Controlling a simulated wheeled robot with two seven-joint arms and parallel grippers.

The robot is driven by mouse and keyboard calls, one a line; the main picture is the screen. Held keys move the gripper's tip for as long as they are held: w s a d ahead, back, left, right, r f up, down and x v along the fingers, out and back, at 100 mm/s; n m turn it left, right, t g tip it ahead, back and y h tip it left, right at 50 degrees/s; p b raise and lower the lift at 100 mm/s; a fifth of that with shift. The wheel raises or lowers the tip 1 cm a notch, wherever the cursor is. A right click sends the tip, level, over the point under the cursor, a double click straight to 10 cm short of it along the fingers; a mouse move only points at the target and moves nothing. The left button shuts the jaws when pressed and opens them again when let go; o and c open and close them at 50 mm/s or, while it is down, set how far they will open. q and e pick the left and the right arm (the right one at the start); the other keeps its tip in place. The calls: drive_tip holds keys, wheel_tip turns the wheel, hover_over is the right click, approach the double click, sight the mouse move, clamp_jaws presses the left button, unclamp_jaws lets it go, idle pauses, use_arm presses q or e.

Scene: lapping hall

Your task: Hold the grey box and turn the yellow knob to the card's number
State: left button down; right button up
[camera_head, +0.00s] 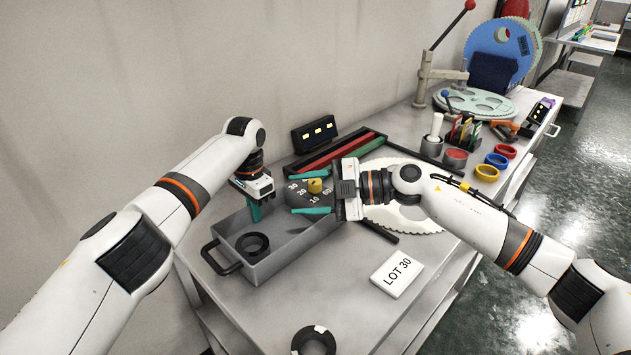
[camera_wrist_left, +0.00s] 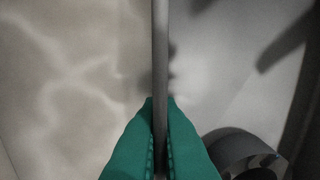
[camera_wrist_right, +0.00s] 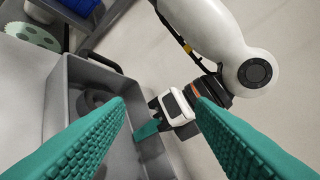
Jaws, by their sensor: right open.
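The grey box (camera_head: 268,268) stands on the table with a black ring (camera_head: 252,244) inside and a handle at its near left end. My left gripper (camera_head: 256,212) is shut on its far wall; the left wrist view shows the thin wall (camera_wrist_left: 160,60) between the teal fingers. The yellow knob (camera_head: 315,186) sits on a dark numbered dial (camera_head: 299,194) at the box's right end; its setting is unclear. My right gripper (camera_head: 292,194) is open, its fingers either side of the knob in the head view, contact unclear. The white card (camera_head: 397,274) reads LOT 30.
A dark ring (camera_head: 313,341) lies at the table's front edge. Behind the box are a black display (camera_head: 314,132) and a tray with red and green bars. A large toothed disc (camera_head: 415,215) lies under my right arm. Cups and coloured rings stand farther right.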

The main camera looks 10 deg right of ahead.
drive_tip(key=w+d+f+m+t, duration=0.1)
drive_tip(key=d+m+t, duration=0.35)
drive_tip(key=m, duration=0.25)
drive_tip(key=m+t+h, duration=0.2)
drive_tip(key=m+t, duration=0.2)
drive_tip(key=m, duration=0.5)
approach(315, 180)
drive_tip(key=shift+s+d+r, duration=0.1)
drive_tip(key=shift+s+d, duration=0.1)
drive_tip(key=shift+s, duration=0.3)
drive_tip(key=shift+s+d+r, duration=0.1)
drive_tip(key=shift+s+d, duration=0.15)
drive_tip(key=shift+s, duration=0.2)
drive_tip(key=shift+w+f+m, duration=0.1)
drive_tip(key=shift+f+m, duration=0.1)
drive_tip(key=shift+m, duration=0.1)
drive_tip(key=x, duration=1.1)
drive_tip(key=shift+w, duration=0.4)
drive_tip(key=c, duration=1)
drive_tip(key=shift+t+h, duration=0.3)
drive_tip(key=shift+t, duration=0.05)
